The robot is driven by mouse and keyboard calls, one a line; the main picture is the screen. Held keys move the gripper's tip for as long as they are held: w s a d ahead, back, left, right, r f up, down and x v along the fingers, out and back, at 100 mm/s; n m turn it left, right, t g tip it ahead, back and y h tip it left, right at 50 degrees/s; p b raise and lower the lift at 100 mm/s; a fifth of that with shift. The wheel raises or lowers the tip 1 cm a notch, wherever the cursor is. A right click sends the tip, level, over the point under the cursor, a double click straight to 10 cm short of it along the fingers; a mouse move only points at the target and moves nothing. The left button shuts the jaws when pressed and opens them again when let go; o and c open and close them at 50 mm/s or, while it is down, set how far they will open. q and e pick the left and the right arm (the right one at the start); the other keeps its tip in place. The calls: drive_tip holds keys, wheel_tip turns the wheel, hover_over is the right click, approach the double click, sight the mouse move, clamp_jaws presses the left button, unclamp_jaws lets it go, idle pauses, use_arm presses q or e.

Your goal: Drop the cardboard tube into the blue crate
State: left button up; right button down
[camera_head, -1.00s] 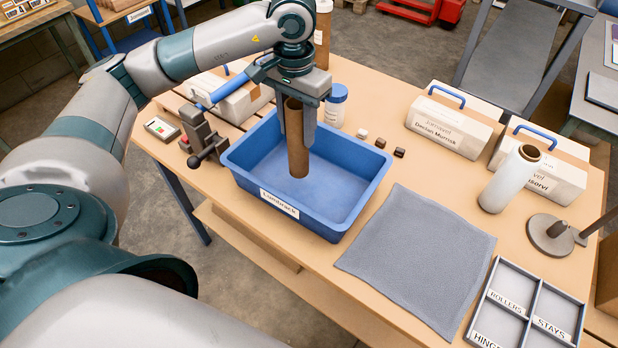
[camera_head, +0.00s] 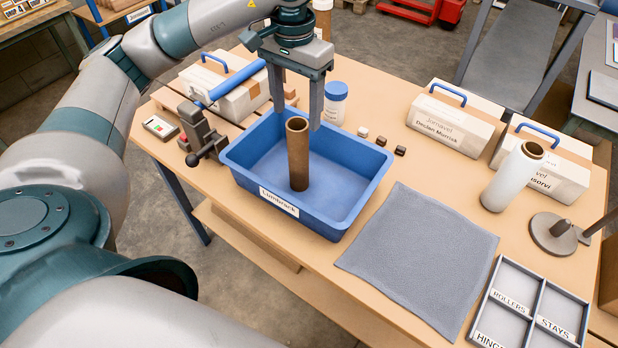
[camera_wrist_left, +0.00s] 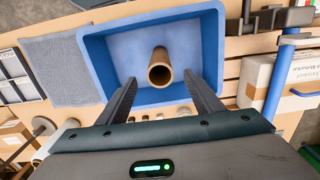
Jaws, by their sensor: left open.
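The brown cardboard tube (camera_head: 298,155) stands upright inside the blue crate (camera_head: 335,222), which carries a label reading "Limbrack". In the left wrist view the tube (camera_wrist_left: 160,74) shows its open end inside the crate (camera_wrist_left: 92,50). My left gripper (camera_head: 297,108) is open and empty, above and behind the tube at the crate's far side. Its two fingers are apart from the tube. In the left wrist view the fingers of the left gripper (camera_wrist_left: 160,92) point toward the crate on either side of the tube. My right gripper is not in view.
A grey mat (camera_head: 420,255) lies right of the crate. A clamp (camera_head: 200,135) stands at its left, and a blue-lidded jar (camera_head: 335,103) behind it. White boxes with blue handles (camera_head: 450,125), a white roll (camera_head: 510,180) and a divided tray (camera_head: 530,310) are further right.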

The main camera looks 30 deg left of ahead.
use_arm(q)
wheel_tip(320, 180, up, 13)
drive_tip(key=shift+b, duration=0.4)
idle(0.4)
idle(0.8)
